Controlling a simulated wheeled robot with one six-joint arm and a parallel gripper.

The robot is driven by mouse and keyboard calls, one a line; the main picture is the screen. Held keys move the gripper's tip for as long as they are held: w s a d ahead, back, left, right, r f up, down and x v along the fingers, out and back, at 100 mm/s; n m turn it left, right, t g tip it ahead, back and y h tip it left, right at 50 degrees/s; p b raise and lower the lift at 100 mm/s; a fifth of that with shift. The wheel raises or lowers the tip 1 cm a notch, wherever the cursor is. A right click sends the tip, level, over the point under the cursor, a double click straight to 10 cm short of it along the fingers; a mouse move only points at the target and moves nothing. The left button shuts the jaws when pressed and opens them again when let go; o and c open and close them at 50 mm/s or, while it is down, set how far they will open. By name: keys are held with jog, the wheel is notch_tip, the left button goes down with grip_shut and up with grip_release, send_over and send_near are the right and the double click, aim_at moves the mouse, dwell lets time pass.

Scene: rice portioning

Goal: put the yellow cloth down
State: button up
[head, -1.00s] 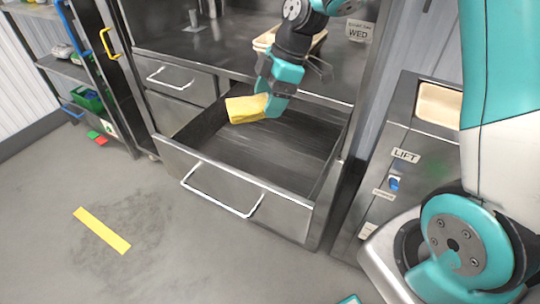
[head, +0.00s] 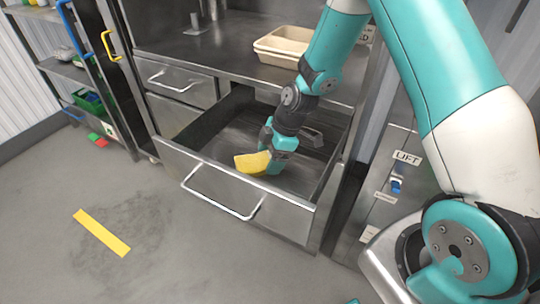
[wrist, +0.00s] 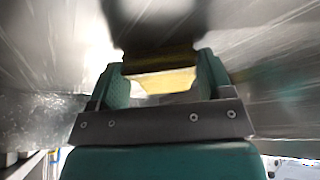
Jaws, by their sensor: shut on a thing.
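The yellow cloth (head: 251,163) is in my gripper (head: 270,160), low inside the open drawer (head: 300,205), near its front. In the head view the cloth sticks out to the left of the fingers as a folded, curved piece. In the wrist view the cloth (wrist: 166,82) shows between the two teal fingers (wrist: 160,85), which are shut on it. I cannot tell whether the cloth touches the drawer floor.
Cream trays (head: 283,44) stand on the steel counter (head: 232,50) above the drawer. A panel with a LIFT label (head: 408,158) is at the right. A shelf unit (head: 85,60) is at the left.

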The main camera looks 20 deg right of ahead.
jog(key=o, duration=1.1)
jog(key=shift+o, duration=0.2)
jog(key=w+v, duration=0.1)
jog(key=v, duration=1)
jog(key=s+a+r+m, duration=0.5)
jog(key=s+a+r, duration=0.4)
jog(key=s+r, duration=0.25)
jog(key=s+a+r+m, duration=0.1)
jog(key=s+m, duration=0.1)
jog(key=s, duration=0.4)
jog(key=s+a+r+m, duration=0.2)
jog(key=s, duration=0.4)
jog(key=shift+s+r+g, duration=0.2)
jog(key=shift+s+g, duration=0.1)
jog(key=shift+g, duration=0.1)
